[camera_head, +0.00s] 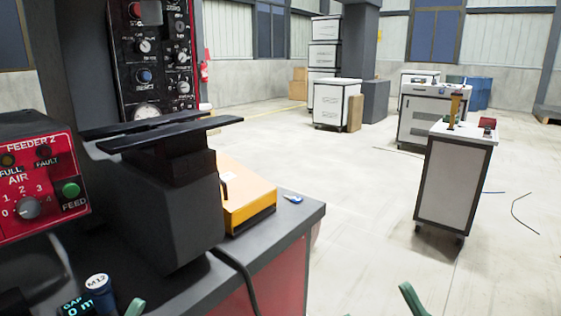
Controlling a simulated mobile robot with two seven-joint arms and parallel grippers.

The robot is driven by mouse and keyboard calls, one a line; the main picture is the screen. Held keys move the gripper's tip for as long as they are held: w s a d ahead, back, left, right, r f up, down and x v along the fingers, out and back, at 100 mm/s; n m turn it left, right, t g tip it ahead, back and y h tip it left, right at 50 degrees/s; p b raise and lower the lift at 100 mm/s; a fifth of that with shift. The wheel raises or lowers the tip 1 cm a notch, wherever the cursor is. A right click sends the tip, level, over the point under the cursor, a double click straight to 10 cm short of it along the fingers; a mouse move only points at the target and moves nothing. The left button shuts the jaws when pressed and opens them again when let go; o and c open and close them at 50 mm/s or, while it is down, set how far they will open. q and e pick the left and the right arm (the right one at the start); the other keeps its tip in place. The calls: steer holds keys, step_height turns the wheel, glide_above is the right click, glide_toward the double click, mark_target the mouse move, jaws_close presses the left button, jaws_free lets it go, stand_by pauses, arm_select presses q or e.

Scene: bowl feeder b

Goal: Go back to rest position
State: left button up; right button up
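Two small green tips show at the bottom edge, one at the lower left (135,307) and one right of centre (412,300). They look like parts of my left and right grippers, but most of both is cut off by the frame. I cannot tell whether either is open or shut, and nothing held can be seen. The red feeder control panel (35,178), marked FEEDER 2, stands at the left with a knob and a green FEED button. The dark feeder body with flat rails (165,190) stands beside it.
A yellow box (246,196) and a small blue-and-white item (292,198) lie on the bench (310,212). A cylinder marked M12 (99,290) is at the lower left. A white cart (452,180) stands at the right. The floor between bench and cart is mostly clear.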

arm_select(q)
steer(key=w+a+f+n+g+y+p, duration=0.3)
steer(key=w+f+n+g+y+p, duration=0.35)
steer(key=p, duration=0.85)
arm_select(e)
steer(key=w+d+f+m+g+h, duration=0.35)
steer(key=w+f+m+h, duration=0.25)
steer(key=f+m+h, duration=0.6)
arm_select(q)
steer(key=s+f+n+g+y+p, duration=0.2)
steer(key=s+f+g+p, duration=0.1)
steer(key=s+f+p, duration=0.1)
steer(key=s+a+f+n+g+y+p, duration=0.1)
steer(key=s+f+g+y+p, duration=0.2)
steer(key=s+f+p, duration=0.2)
step_height(320, 180, down, 5)
steer(key=shift+s+r+n+p, duration=0.2)
steer(key=shift+n+p, duration=0.15)
steer(key=shift+p, duration=0.75)
arm_select(e)
steer(key=s+d+f+m+g+h, duration=0.1)
steer(key=s+d+f+g+h, duration=0.1)
steer(key=s+f+g, duration=0.5)
step_height(320, 180, down, 3)
steer(key=s+h, duration=0.1)
steer(key=s, duration=0.2)
steer(key=shift+r+m+g+h, duration=0.2)
steer(key=shift+m+g+h, duration=0.1)
steer(key=shift+m+g, duration=0.1)
